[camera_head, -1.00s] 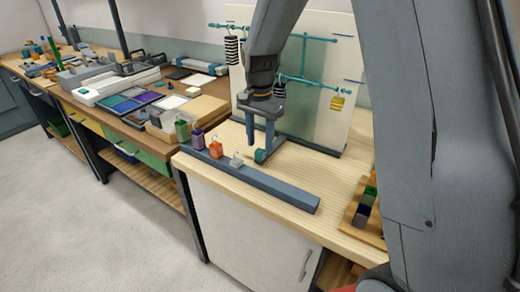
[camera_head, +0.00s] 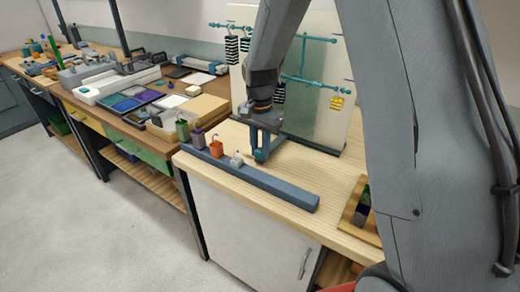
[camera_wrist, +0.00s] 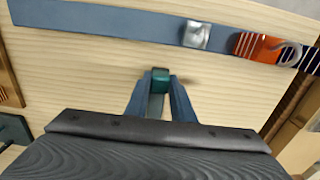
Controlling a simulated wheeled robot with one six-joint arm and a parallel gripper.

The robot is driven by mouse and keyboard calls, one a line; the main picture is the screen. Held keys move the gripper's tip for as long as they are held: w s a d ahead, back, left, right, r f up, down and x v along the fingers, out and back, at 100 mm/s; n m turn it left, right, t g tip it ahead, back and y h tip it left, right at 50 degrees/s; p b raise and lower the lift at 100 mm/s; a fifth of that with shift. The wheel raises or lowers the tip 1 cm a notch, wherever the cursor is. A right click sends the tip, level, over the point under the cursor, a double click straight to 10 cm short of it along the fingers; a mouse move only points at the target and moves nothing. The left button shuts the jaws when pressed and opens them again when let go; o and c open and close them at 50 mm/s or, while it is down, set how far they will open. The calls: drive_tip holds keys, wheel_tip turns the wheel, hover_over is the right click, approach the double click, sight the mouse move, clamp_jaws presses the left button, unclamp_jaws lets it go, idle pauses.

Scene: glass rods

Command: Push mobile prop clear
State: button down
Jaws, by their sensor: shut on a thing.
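The prop shows as a small teal block (camera_wrist: 160,75) on the end of a bar, between my fingertips in the wrist view. In the head view its teal end (camera_head: 260,155) shows low between the fingers, close to the benchtop. My gripper (camera_head: 263,150) points down and is shut on the prop. The fingers hide part of it. The mobile, with teal rods (camera_head: 305,80), hangs behind in front of a pale panel. It carries striped weights (camera_head: 232,50) at left, and a yellow weight (camera_head: 337,102) at right.
A long blue-grey rail (camera_head: 255,178) runs along the bench front. Green, purple, orange (camera_head: 215,147) and silver (camera_head: 236,159) hooked weights stand along it, left of my gripper. A wooden rack (camera_head: 360,218) is at right. The pale benchtop (camera_head: 315,178) between is clear.

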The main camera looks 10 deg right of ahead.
drive_tip(key=shift+w+d, duration=1.05)
drive_tip(key=shift+w, duration=0.05)
drive_tip(key=c, duration=1.5)
unclamp_jaws()
drive_tip(key=shift+d, duration=0.15)
drive_tip(key=shift+r, duration=0.15)
wheel_tip(320, 180, up, 8)
drive_tip(key=shift+f+b, duration=0.25)
drive_tip(key=shift+b, duration=0.6)
drive_tip(key=s+d+f+n, duration=0.1)
drive_tip(key=s+n, duration=0.2)
drive_tip(key=s, duration=0.5)
drive_tip(key=s+d+f+n, duration=0.1)
drive_tip(key=s+f+n, duration=0.1)
drive_tip(key=s, duration=0.6)
drive_tip(key=s+d+f+n, duration=0.1)
drive_tip(key=s+n, duration=0.3)
drive_tip(key=s, duration=0.4)
drive_tip(key=shift+s+d+f+t, duration=0.1)
drive_tip(key=shift+s+f+t, duration=0.1)
drive_tip(key=shift+f, duration=0.15)
drive_tip(key=shift+s+d+f+t, duration=0.1)
drive_tip(key=shift+f+t, duration=0.1)
drive_tip(key=shift+f, duration=0.15)
